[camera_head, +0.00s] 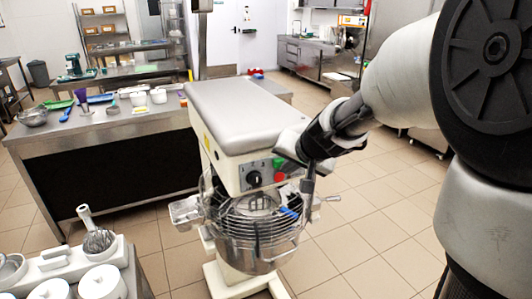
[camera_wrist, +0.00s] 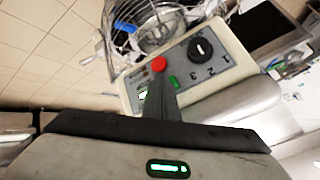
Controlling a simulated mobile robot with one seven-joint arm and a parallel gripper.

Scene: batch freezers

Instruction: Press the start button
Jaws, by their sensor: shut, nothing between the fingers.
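The mixer's grey control panel (camera_wrist: 190,65) carries a black knob (camera_wrist: 200,48) with numbers 1, 2 and 3, a round red button (camera_wrist: 159,63) and a green button (camera_wrist: 174,82). In the head view the panel shows the knob (camera_head: 254,179), the red button (camera_head: 279,177) and the green button (camera_head: 278,163) on the front of the mixer. My gripper (camera_wrist: 160,80) is shut and empty, its dark fingers pointing at the panel near the red and green buttons. I cannot tell whether the tip touches the panel. The fingers partly hide the panel's edge.
The mixer's wire guard and bowl (camera_head: 255,235) stand below the panel, with a blue item (camera_head: 289,213) at the guard. A steel table (camera_head: 100,125) with utensils is behind on the left. A counter with white containers (camera_head: 103,283) is front left. Tiled floor is clear on the right.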

